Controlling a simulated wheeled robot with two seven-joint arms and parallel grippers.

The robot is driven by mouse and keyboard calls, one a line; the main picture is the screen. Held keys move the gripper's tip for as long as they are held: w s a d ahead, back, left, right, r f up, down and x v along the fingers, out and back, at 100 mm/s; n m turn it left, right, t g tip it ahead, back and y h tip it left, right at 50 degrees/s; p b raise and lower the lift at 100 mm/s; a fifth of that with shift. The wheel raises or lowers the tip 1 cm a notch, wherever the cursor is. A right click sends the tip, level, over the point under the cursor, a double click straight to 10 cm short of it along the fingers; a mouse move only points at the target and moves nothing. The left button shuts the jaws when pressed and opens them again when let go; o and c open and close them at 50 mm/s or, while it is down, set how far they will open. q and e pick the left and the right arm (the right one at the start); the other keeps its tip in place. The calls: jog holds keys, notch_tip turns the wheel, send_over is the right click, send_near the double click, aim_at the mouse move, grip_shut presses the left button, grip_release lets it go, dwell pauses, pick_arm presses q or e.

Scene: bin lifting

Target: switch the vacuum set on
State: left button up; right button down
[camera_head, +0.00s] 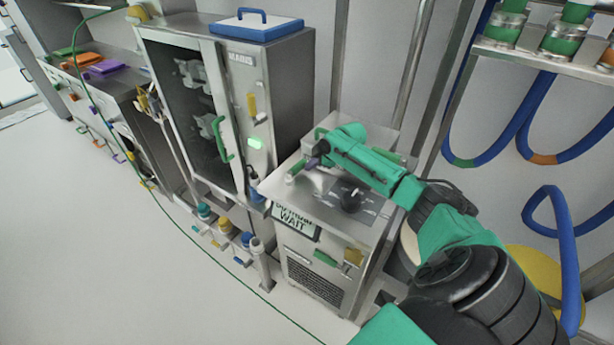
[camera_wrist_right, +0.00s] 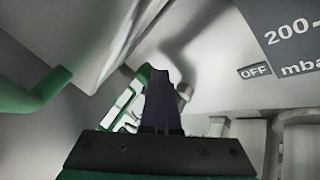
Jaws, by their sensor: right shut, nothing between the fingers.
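The vacuum set is a steel cabinet (camera_head: 345,262) with controls on its top. A black round part (camera_head: 350,198) and a sign reading "WAIT" (camera_head: 294,219) show on it. My right gripper (camera_head: 314,162) is over the back left of this top, its dark fingers shut and empty. In the right wrist view the fingers (camera_wrist_right: 160,78) point at a pale surface, with a small metal stub (camera_wrist_right: 184,90) just right of them. A label reading "OFF" (camera_wrist_right: 254,71) and a grey "200- mba" plate (camera_wrist_right: 290,38) lie to the right. Whether the fingers touch anything is unclear. My left gripper is out of view.
A tall glass-door cabinet (camera_head: 202,110) with a green handle (camera_head: 221,139) and a blue-rimmed lid (camera_head: 256,26) stands to the left. Blue hoses (camera_head: 490,140) hang at the right. A green handle (camera_wrist_right: 35,95) is left in the wrist view. The floor at left is open.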

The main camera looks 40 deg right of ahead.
jog(key=shift+w, duration=0.25)
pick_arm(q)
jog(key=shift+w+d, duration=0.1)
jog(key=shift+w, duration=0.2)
pick_arm(e)
jog(key=shift+w+d+r, duration=0.1)
jog(key=shift+w+r, duration=0.05)
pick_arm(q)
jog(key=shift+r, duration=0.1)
